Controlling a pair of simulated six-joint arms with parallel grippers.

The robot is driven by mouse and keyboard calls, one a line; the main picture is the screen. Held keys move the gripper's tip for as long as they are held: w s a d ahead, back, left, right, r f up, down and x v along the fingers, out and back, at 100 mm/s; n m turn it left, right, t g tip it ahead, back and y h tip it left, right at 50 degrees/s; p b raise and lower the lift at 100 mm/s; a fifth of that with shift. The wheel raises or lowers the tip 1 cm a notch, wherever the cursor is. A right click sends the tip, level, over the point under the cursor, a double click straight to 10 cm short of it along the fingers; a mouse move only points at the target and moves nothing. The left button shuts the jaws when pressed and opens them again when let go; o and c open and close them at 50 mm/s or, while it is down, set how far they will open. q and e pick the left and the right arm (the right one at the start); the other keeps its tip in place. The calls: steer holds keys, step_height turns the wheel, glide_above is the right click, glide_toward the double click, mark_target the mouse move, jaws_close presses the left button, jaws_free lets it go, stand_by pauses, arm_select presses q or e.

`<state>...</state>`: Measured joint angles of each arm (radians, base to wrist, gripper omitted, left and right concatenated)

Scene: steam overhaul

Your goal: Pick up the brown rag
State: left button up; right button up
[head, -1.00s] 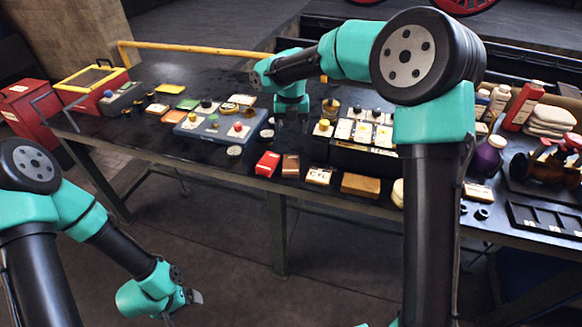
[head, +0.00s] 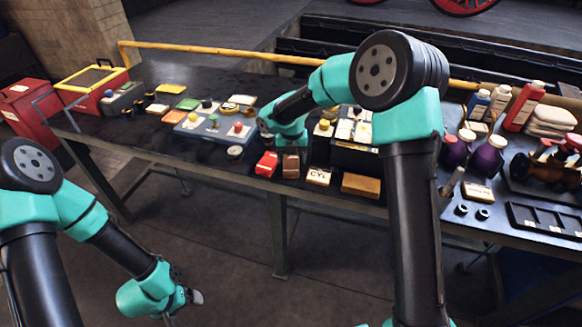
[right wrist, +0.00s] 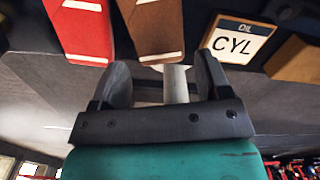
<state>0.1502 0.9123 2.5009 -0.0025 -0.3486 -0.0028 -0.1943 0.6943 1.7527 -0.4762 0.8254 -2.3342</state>
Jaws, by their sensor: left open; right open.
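The brown rag (head: 291,167) is a small folded block near the front edge of the workbench, between a red rag (head: 266,164) and a card marked CYL (head: 319,176). My right gripper (head: 291,148) is just behind and above it in the head view, fingers mostly hidden. In the right wrist view the open, empty jaws (right wrist: 164,80) point towards the brown rag (right wrist: 155,30), which lies just beyond the fingertips, left of centre. My left gripper (head: 195,297) hangs empty in front of the bench at the lower left, well away from the rag.
A blue-grey board (head: 212,130) with coloured knobs lies to the left. A dark box (head: 345,155) and an orange-brown block (head: 361,186) stand close on the right. Bottles (head: 522,105) and purple containers (head: 488,158) crowd the right end. Floor in front of the bench is clear.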

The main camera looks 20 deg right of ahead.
mark_target(291, 167)
steer(key=shift+f, duration=0.3)
steer(key=shift+f, duration=2.45)
steer(key=shift+a, duration=0.1)
steer(key=shift+c, duration=0.5)
steer(key=c, duration=0.5)
